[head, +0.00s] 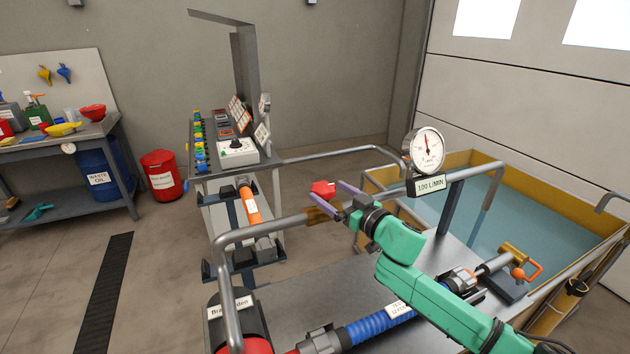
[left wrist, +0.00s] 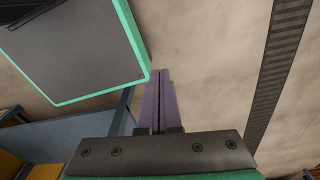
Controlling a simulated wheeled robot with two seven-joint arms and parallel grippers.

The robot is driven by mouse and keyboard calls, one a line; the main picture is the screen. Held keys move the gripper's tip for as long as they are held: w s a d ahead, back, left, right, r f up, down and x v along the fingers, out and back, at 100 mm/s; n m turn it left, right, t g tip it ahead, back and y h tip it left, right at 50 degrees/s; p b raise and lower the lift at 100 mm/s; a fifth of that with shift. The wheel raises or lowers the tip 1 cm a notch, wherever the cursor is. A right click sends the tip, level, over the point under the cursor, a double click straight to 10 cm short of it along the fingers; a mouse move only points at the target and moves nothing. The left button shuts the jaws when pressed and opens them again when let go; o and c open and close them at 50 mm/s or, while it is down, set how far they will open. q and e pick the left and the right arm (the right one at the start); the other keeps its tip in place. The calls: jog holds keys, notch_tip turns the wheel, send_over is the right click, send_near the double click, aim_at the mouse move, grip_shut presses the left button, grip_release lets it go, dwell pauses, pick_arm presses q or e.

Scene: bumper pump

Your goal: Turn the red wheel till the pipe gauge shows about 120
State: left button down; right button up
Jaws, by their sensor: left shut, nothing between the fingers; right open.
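The red wheel (head: 322,187) sits on the brass valve of the grey pipe, near the middle of the head view. My right gripper (head: 326,190) reaches in from the right with its purple fingers apart, one on each side of the wheel's near part. I cannot tell whether they touch it. The round pipe gauge (head: 427,150) stands upright on the pipe, its red needle pointing nearly straight up. Its numbers are too small to read surely. My left gripper (left wrist: 158,100) is shut and empty in the left wrist view, over the floor, and is not in the head view.
A plate (head: 430,185) reading 100 L/MIN hangs below the gauge. A water tank (head: 540,225) lies at the right. A blue hose (head: 378,328) and an orange-handled valve (head: 522,272) are near my right arm. A control panel (head: 237,150) stands behind the pipe.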

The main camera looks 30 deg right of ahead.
aim_at(314, 184)
jog(key=x, duration=0.3)
jog(key=shift+w+r+p, duration=0.25)
jog(key=shift+r+p, duration=0.05)
jog(key=shift+p, duration=0.1)
jog(key=shift+x, duration=1.05)
jog(key=shift+w+a+f, duration=0.15)
jog(key=shift+w+f, duration=0.05)
jog(key=shift+w, duration=0.2)
jog(key=shift+s, duration=0.1)
jog(key=c, duration=1.2)
jog(key=n+y+p, duration=0.1)
jog(key=y+p, duration=0.1)
jog(key=p, duration=0.1)
jog(key=shift+a+r+n+g+y, duration=0.1)
jog(key=shift+r+n+g+y, duration=0.2)
jog(key=shift+r+n+g, duration=0.1)
jog(key=shift+f+n+y+p, duration=0.15)
jog(key=shift+n+y+p, duration=0.25)
jog(key=shift+n+y, duration=0.15)
jog(key=shift+s+a+f+n+g+y, duration=0.2)
jog(key=shift+n+g+y, duration=0.15)
jog(key=shift+g+y, duration=0.35)
pick_arm(q)
jog(key=r, duration=0.1)
jog(key=w+r, duration=0.1)
jog(key=r, duration=0.3)
jog(key=shift+w, duration=0.25)
